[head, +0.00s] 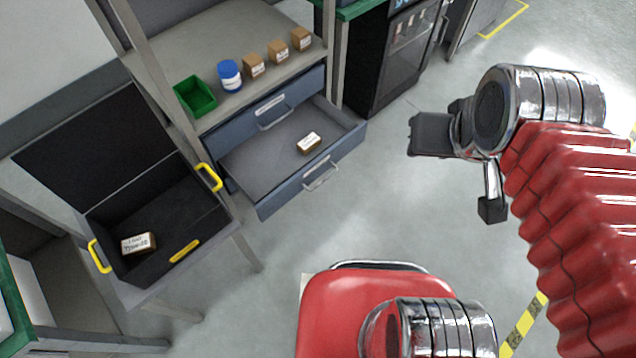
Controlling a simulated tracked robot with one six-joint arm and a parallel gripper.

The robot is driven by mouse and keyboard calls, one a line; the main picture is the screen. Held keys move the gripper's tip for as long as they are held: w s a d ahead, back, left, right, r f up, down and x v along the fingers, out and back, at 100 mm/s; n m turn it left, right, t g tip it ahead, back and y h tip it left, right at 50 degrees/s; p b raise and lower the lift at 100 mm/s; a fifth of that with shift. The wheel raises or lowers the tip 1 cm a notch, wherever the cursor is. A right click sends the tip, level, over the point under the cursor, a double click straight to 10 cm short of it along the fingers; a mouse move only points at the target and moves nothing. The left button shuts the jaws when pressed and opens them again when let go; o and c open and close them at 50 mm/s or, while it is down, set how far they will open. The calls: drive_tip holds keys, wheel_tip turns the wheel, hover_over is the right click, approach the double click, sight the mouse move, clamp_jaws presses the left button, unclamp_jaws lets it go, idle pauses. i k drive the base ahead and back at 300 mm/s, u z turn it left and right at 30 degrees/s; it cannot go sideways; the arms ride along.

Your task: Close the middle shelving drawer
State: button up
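A blue-grey shelving drawer (262,198) is pulled out from under a shut upper drawer (292,104). It has a silver bar handle (320,177) on its front, and a small brown box with a white label (309,143) lies inside. Anything below this drawer is hidden by it. My gripper (461,172) is to the right of the drawer, clear of its front and handle. Its two dark fingers are apart, with nothing visible between them.
The shelf (205,44) above holds a green bin (195,96), a blue jar (230,76) and several small boxes. An open black case (185,215) stands left of the drawer. A black cabinet (385,65) stands behind. Floor between drawer and gripper is clear.

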sight(268, 168)
drive_tip(key=z, duration=0.1)
drive_tip(key=k, duration=0.15)
drive_tip(key=u, duration=0.6)
drive_tip(key=i, duration=1)
drive_tip(key=u, duration=0.05)
drive_tip(key=k, duration=0.5)
drive_tip(key=u, duration=0.65)
